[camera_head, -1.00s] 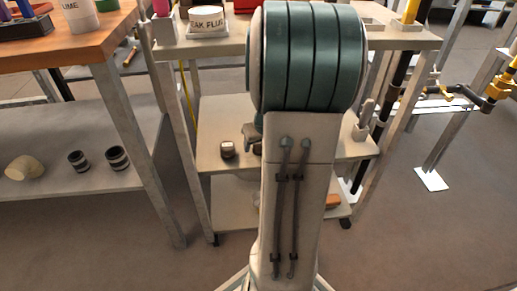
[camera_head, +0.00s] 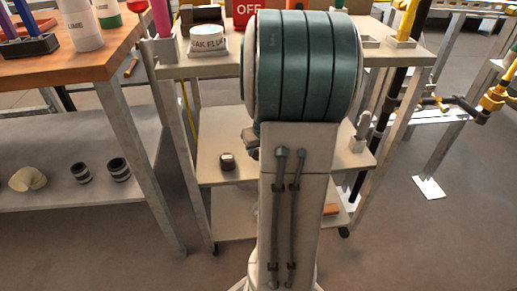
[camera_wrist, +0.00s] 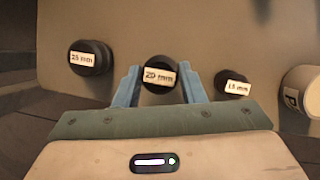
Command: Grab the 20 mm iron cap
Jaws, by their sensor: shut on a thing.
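In the wrist view, the 20 mm iron cap (camera_wrist: 159,75) is a dark round cap with a white label. It sits between the two blue fingers of my gripper (camera_wrist: 160,82), which is shut on it. A dark cap labelled 25 mm (camera_wrist: 90,58) is to its left. A smaller cap labelled 15 mm (camera_wrist: 233,83) is to its right. Both stand apart from the fingers. In the head view my arm hides the held cap and most of the gripper. One dark cap (camera_head: 227,161) shows on the cart's middle shelf; its label is not readable there.
The cart's middle shelf (camera_head: 215,130) lies below a top shelf with a white tub (camera_head: 208,40) and a red OFF sign (camera_head: 247,12). A cart leg (camera_head: 178,140) stands at left. In the wrist view a pale cylinder (camera_wrist: 300,88) is at far right.

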